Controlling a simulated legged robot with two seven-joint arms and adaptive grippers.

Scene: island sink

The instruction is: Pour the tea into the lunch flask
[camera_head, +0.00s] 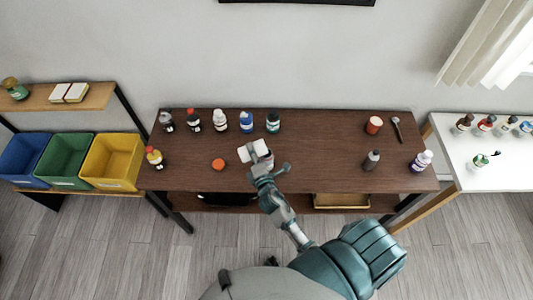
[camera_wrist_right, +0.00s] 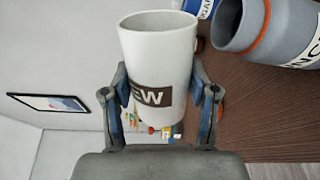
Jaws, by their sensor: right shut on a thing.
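My right gripper (camera_wrist_right: 162,100) is shut on a white cup (camera_wrist_right: 158,50) with a dark label reading "EW". In the wrist view the table is on the right and the wall on the left, so the cup looks tipped onto its side. The grey lunch flask (camera_wrist_right: 285,35), with an orange ring and part of a label, stands beside the cup, its mouth close to the cup's rim. In the head view my right gripper (camera_head: 262,170) and the white cup (camera_head: 247,153) are over the table's middle; the flask is hard to make out there. No tea is visible. My left gripper is out of view.
An orange-red disc (camera_head: 218,164) lies on the brown table (camera_head: 325,155), left of the cup. Several bottles line the back edge, including a blue-labelled one (camera_head: 246,121). A red can (camera_head: 374,125) and dark bottle (camera_head: 371,160) stand right. The table's middle right is clear.

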